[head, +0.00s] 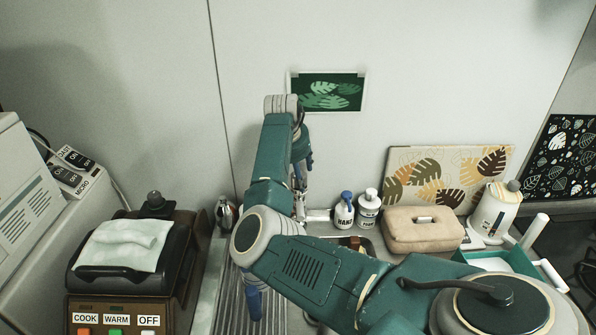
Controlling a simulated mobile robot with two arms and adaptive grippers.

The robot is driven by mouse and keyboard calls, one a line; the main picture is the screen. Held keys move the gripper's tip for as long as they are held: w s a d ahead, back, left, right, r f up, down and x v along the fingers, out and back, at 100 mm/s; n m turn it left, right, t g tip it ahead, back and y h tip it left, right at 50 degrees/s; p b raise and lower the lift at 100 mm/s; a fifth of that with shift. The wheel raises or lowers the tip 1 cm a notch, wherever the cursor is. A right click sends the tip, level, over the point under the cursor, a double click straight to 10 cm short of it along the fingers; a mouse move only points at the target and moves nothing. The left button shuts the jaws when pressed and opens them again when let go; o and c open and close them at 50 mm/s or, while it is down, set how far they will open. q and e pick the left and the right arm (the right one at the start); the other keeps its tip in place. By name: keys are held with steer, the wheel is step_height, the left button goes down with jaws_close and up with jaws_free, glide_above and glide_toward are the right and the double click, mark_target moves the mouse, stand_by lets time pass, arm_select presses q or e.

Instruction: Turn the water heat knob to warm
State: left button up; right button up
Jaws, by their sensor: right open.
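My right arm reaches in from the right and bends over the sink area toward the back wall. My right gripper (300,203) points down beside the forearm, near the metal fittings at the back of the sink. It is small and partly covered by my arm, and it is open. I cannot make out the water heat knob; that part of the sink is mostly hidden by my arm. My left gripper is not in view.
A cooker (130,262) with COOK, WARM and OFF labels and a folded white cloth (125,243) stands left. A soap bottle (344,211), white bottle (368,209), beige box (422,230) and kettle (494,213) stand right. A ribbed drainer (231,300) lies between.

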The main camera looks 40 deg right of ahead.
steer(key=shift+f, duration=0.1)
steer(key=shift+c, duration=1)
steer(key=c, duration=0.9)
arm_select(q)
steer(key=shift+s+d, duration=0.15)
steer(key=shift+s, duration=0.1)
arm_select(e)
steer(key=shift+o, duration=0.2)
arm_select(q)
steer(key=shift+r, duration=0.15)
